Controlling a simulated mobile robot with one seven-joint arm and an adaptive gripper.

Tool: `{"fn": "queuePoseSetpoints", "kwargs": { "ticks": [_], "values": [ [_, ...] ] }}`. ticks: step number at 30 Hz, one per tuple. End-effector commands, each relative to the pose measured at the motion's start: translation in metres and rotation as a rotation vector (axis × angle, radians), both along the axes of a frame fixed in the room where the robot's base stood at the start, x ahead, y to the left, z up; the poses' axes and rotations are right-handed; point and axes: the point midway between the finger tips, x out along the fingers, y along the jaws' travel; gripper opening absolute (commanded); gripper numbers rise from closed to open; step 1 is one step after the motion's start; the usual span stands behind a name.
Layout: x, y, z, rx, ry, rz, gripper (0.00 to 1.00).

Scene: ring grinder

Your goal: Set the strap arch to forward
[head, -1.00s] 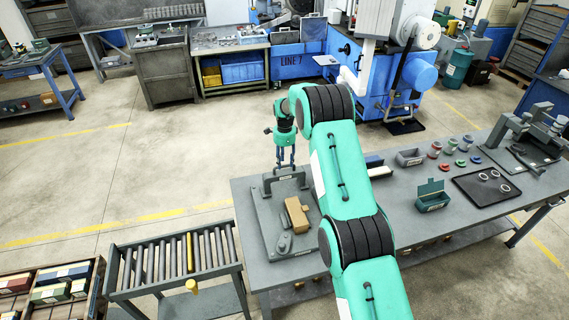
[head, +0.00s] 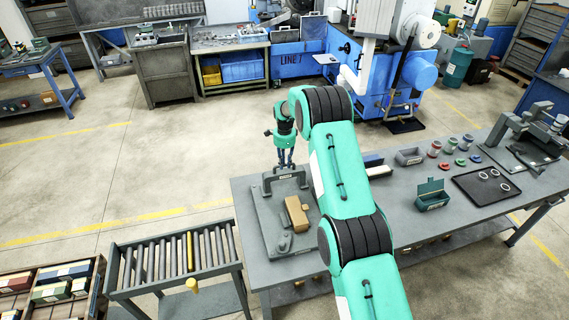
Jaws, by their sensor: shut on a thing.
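The strap arch (head: 284,174) is a dark grey bar on two legs, standing at the back of a grey fixture plate (head: 266,233) on the workbench. My gripper (head: 286,164) points down at the arch's top bar and is shut on it, near the middle. The fingers are small in this view, and their exact contact is hard to make out. A tan block (head: 297,213) sits on the plate in front of the arch.
A dark grey clamp-like part (head: 284,243) lies near the plate's front. My arm crosses the bench just right of the plate. A green open box (head: 432,194) and a black tray (head: 487,185) stand further right. A roller conveyor (head: 174,262) adjoins the bench's left.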

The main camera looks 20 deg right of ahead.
Motion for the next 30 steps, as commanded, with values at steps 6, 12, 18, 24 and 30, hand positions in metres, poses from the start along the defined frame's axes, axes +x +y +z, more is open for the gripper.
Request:
{"fn": "queuePoseSetpoints", "kwargs": {
  "ticks": [6, 12, 18, 24, 30],
  "values": [
    [-0.004, 0.0, 0.001, 0.0, 0.0, 0.0, 0.0],
    [-0.016, 0.0, 0.0, 0.0, 0.002, 0.0, 0.0],
    [-0.036, 0.0, 0.001, 0.0, 0.0, 0.0, 0.0],
    [-0.062, 0.0, 0.0, 0.0, 0.0, 0.0, 0.0],
    [-0.09, 0.0, 0.0, 0.0, 0.0, 0.0, 0.0]
  ]
}}
